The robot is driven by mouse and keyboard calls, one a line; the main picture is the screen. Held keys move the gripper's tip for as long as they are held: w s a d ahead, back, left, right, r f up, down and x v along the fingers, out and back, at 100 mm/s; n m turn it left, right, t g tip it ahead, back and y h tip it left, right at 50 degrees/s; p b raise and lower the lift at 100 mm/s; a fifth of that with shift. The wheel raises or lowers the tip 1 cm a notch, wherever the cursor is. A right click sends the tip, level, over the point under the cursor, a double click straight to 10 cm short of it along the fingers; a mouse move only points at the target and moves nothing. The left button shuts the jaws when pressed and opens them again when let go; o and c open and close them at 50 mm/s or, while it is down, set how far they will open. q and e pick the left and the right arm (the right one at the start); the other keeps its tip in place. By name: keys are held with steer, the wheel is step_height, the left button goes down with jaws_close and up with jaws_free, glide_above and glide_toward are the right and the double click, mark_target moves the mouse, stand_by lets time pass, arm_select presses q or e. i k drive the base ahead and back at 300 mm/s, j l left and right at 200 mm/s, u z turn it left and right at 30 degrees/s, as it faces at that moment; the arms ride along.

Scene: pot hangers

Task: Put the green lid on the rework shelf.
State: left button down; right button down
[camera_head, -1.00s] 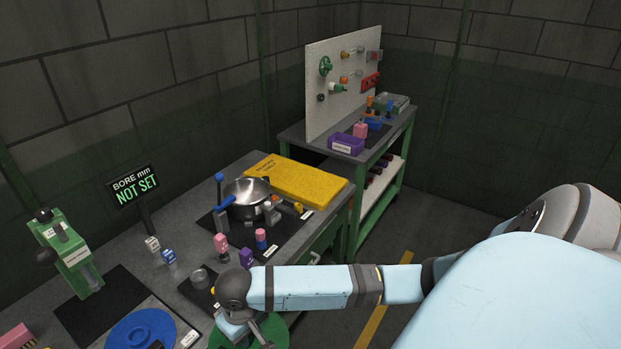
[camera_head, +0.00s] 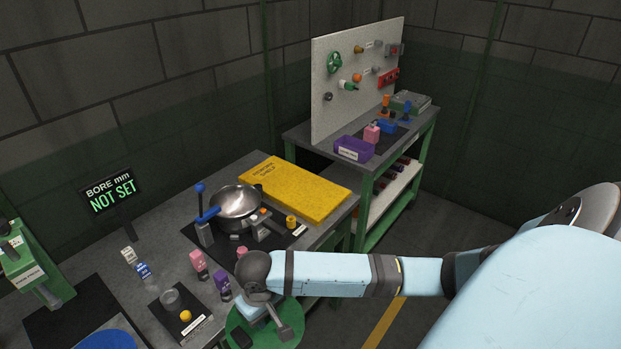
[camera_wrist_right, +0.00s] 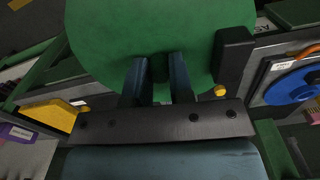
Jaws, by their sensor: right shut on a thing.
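The green lid (camera_head: 288,334) is a large flat disc low in the head view, partly covered by my right arm. My right gripper (camera_head: 270,318) is over it. In the right wrist view, the two fingers (camera_wrist_right: 158,72) are shut on a dark knob in the middle of the green lid (camera_wrist_right: 115,35). The lid is held by the bench's front edge; its height there is hard to judge. A yellow slab (camera_head: 300,192) with small black lettering, apparently the rework shelf, lies at the bench's far right end, with nothing on it. My left gripper is not in view.
Pink (camera_head: 198,260) and purple (camera_head: 222,280) pieces stand nearer my arm. A blue disc (camera_head: 108,340) lies at lower left.

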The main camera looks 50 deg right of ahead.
mark_target(309, 192)
steer(key=l, duration=0.45)
steer(key=i+l, duration=0.1)
steer(key=l, duration=0.35)
steer(key=i+l, duration=0.15)
steer(key=l, duration=0.2)
steer(key=i+l, duration=0.15)
steer(key=l, duration=0.15)
steer(key=i+l, duration=0.15)
steer(key=l, duration=0.2)
